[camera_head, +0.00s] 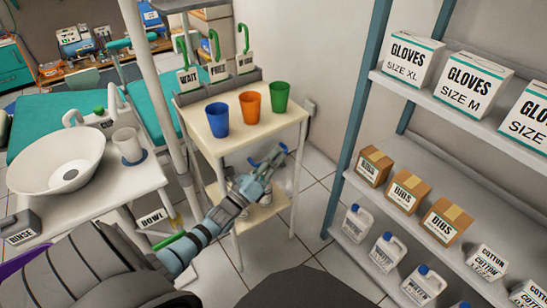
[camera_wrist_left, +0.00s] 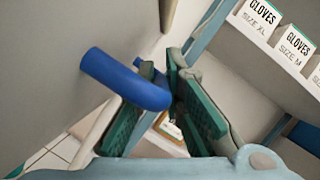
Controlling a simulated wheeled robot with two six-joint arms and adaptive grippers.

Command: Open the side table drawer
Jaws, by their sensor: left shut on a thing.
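The side table (camera_head: 181,111) is a small pale table with a light top, standing in the middle of the head view. A blue curved handle (camera_head: 256,162) shows under its top on the near side. In the left wrist view the blue handle (camera_wrist_left: 110,76) sticks out from a pale grey panel (camera_wrist_left: 55,55), and its bent end lies between green finger pads. My left gripper (camera_head: 272,162) is shut on the handle; it also shows in the left wrist view (camera_wrist_left: 165,108). I see no clear gap around the drawer front. My right gripper is not in view.
Blue (camera_head: 218,119), orange (camera_head: 250,106) and green (camera_head: 280,96) cups stand on the table top. A shelf (camera_head: 378,82) with glove boxes, cartons and bottles stands at the right. A white basin (camera_head: 62,160) is at the left. Tiled floor lies between table and shelf.

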